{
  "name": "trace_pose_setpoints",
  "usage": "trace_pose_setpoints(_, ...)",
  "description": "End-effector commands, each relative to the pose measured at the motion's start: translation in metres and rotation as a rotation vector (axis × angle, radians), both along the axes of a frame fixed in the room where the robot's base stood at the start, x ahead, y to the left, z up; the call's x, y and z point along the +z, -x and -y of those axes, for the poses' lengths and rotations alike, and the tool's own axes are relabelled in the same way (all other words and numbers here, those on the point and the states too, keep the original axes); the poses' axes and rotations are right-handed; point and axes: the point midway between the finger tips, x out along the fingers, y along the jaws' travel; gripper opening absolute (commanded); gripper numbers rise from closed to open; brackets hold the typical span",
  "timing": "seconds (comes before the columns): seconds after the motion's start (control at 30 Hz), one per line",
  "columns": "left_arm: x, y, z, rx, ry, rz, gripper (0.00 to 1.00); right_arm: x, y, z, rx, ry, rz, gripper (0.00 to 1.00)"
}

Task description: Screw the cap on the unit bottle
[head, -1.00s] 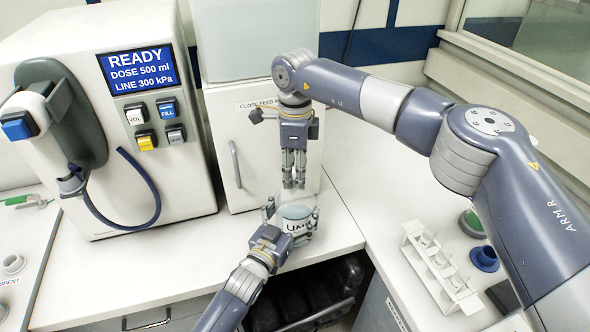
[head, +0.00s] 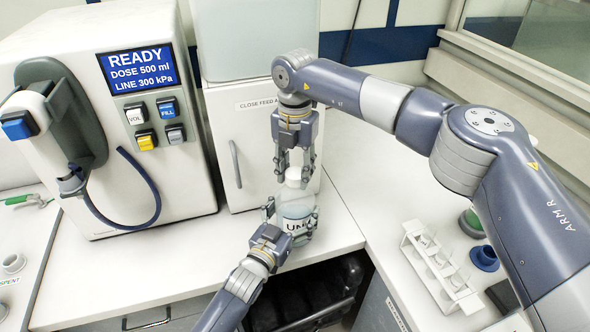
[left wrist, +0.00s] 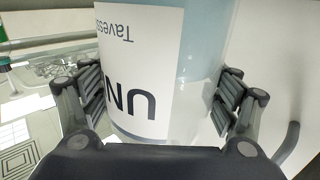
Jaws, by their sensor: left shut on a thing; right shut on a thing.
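The unit bottle (head: 296,212), clear with bluish contents and a white label reading "UN", stands upright near the front edge of the bench. My left gripper (head: 289,222) is shut around its body from the front; in the left wrist view the bottle (left wrist: 205,75) sits between the fingers (left wrist: 160,100), its label upside down. My right gripper (head: 294,174) points straight down over the bottle, its fingers shut on either side of the white cap (head: 293,173). The cap is at the bottle's mouth, in line with it. I cannot tell how tightly it sits.
A filling machine (head: 110,190) with a "READY" screen and a hose stands at left. A white cabinet (head: 262,165) is close behind the bottle. A tube rack (head: 440,270) and a blue round part (head: 484,258) are on the right bench. An open, dark space lies below the bench edge.

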Motion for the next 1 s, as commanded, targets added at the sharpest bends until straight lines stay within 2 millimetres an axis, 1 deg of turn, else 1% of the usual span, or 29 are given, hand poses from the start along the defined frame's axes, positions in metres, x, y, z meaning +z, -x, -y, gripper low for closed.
trace_pose_setpoints(0.07,-0.001,0.000,0.000,0.000,-0.001,-0.002,0.15,0.000,-0.001,0.000,-0.107,0.000,0.001,0.07)
trace_pose_setpoints(0.2,-0.001,0.000,0.000,0.000,-0.001,-0.002,0.15,0.000,-0.001,0.000,-0.093,0.000,0.002,0.07)
trace_pose_setpoints(0.23,-0.001,0.000,0.000,0.000,-0.001,-0.002,0.15,0.000,-0.001,0.000,-0.093,0.000,0.002,0.40)
trace_pose_setpoints(0.27,-0.001,0.000,0.000,0.000,-0.001,-0.002,0.15,0.000,-0.001,0.000,-0.093,0.000,0.002,0.47)
trace_pose_setpoints(0.3,-0.001,0.000,0.000,0.000,-0.001,-0.002,0.15,0.000,-0.001,0.000,-0.092,0.000,0.001,0.56)
trace_pose_setpoints(0.33,-0.001,0.000,0.000,0.000,-0.001,-0.002,0.15,0.000,-0.001,0.000,-0.092,0.000,0.001,0.59)
trace_pose_setpoints(0.63,-0.001,0.000,0.000,0.000,-0.001,-0.002,0.15,0.000,0.000,0.000,-0.090,0.000,0.001,0.59)
trace_pose_setpoints(0.73,-0.001,0.000,0.000,0.000,-0.001,-0.003,0.15,0.005,-0.001,0.000,-0.090,0.000,0.002,0.59)
trace_pose_setpoints(0.87,-0.001,0.000,0.000,0.000,-0.001,-0.003,0.15,0.024,-0.001,0.000,-0.090,0.000,0.004,0.59)
trace_pose_setpoints(1.0,-0.001,0.000,0.000,0.000,-0.001,-0.003,0.15,0.055,-0.001,0.000,-0.091,-0.001,0.005,0.59)
